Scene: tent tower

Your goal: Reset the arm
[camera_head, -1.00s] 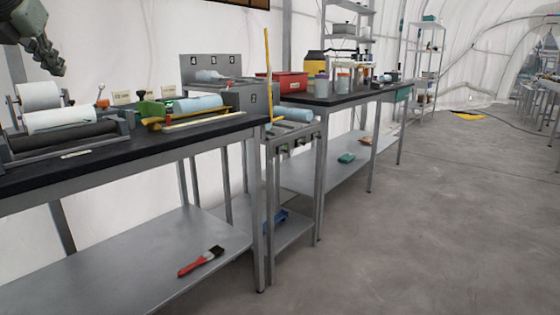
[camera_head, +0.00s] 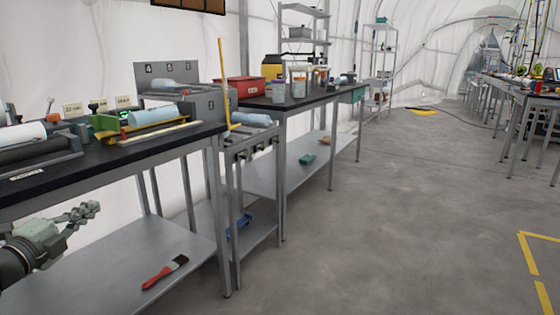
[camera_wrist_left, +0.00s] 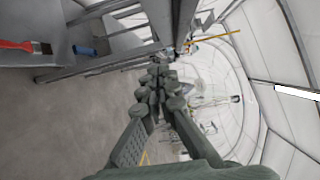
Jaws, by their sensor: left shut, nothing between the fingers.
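My left gripper (camera_head: 88,211) is at the lower left in the head view. It is in front of the near black-topped workbench, below the level of its top. Its fingers are shut with nothing between them. In the left wrist view its fingers (camera_wrist_left: 158,92) meet near the middle of the picture, touching no object. My right gripper is not in view.
The near workbench (camera_head: 175,142) carries rollers and a green tool (camera_head: 105,124). A red brush (camera_head: 165,273) lies on its lower shelf. A second bench (camera_head: 300,98) stands farther back with jars and a red box (camera_head: 240,87). Open floor (camera_head: 400,220) lies to the right.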

